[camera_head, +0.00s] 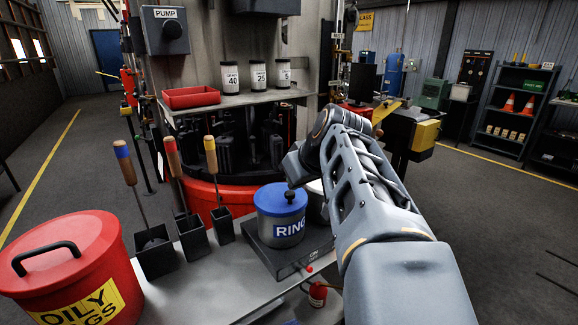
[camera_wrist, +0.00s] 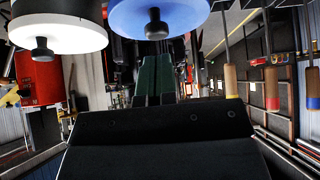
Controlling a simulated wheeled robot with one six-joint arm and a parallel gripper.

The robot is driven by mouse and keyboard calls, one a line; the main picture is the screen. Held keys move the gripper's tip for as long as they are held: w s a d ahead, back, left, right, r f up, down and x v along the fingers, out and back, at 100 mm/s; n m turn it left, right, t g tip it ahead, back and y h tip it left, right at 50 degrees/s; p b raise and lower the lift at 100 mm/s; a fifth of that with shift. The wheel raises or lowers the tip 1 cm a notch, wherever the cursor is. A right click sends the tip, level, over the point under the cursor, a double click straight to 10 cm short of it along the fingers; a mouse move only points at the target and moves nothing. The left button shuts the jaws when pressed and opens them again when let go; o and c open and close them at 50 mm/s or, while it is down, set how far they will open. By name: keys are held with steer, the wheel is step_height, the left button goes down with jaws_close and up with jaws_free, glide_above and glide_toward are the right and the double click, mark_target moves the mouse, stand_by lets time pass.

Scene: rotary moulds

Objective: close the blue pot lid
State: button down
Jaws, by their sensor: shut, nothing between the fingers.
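The lid also shows at the top of the upside-down wrist view (camera_wrist: 180,15), knob pointing down. My gripper (camera_wrist: 153,62) is shut and empty, its fingers reaching toward the lid without visibly holding the knob. In the head view my wrist hangs just above and right of the lid, and the fingertips are hard to make out.
A white-lidded pot (camera_head: 315,187) stands right beside the blue pot, partly behind my arm; its lid (camera_wrist: 60,33) shows in the wrist view. Tool holders (camera_head: 192,238) with wooden-handled tools and a red OILY RAGS bin (camera_head: 70,262) stand to the left. A shelf (camera_head: 232,101) lies behind.

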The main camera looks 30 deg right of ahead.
steer(key=p+v, duration=0.1)
steer(key=v, duration=1)
steer(key=shift+r, duration=0.3)
